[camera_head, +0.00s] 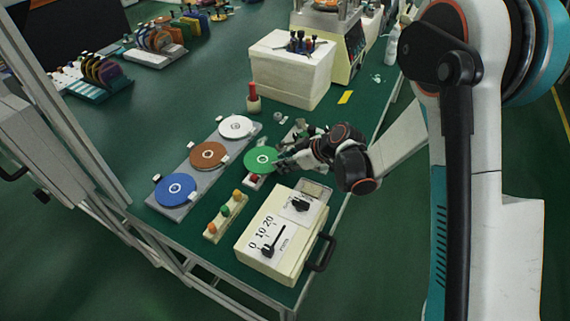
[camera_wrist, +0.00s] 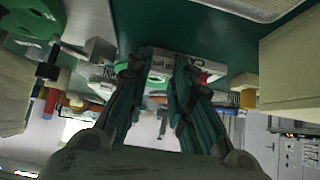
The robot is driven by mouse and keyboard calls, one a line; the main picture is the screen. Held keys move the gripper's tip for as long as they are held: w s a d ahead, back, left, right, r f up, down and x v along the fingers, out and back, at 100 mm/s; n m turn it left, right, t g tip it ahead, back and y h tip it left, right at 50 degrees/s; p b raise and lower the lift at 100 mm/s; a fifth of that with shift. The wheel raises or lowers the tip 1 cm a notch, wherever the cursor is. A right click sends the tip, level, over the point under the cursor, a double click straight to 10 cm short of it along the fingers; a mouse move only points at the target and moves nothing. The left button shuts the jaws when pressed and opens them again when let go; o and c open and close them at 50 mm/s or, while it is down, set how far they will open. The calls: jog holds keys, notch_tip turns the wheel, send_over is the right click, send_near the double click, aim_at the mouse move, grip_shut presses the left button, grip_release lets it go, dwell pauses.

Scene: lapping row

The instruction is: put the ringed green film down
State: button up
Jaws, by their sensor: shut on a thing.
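The ringed green film (camera_head: 261,160) is a flat green disc with a pale ring at its centre. In the head view it lies at the tips of my gripper (camera_head: 281,164), over the table between the grey disc tray and the cream box. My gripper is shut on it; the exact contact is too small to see. In the wrist view my gripper's two dark fingers (camera_wrist: 157,70) point at a white lettered block (camera_wrist: 170,64). A green curved shape shows at that view's top left, and I cannot tell whether it is the film.
A long grey tray (camera_head: 225,145) carries a blue disc (camera_head: 175,189), a brown disc (camera_head: 208,155) and a white disc (camera_head: 236,127). A cream box (camera_head: 270,262) with a dial and a rack of coloured knobs (camera_head: 225,215) stand in front. A red-topped holder (camera_head: 253,103) stands behind.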

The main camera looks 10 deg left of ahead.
jog(key=shift+r, duration=0.1)
jog(key=o, duration=1)
jog(key=shift+c, duration=0.2)
jog(key=shift+s+d+r, duration=0.1)
jog(key=shift+d+r, duration=0.15)
jog(key=shift+r, duration=0.05)
jog(key=p+v, duration=0.3)
jog(key=v, duration=0.8)
jog(key=shift+p, duration=0.35)
jog(key=shift+d+r, duration=0.1)
jog(key=shift+r, duration=0.05)
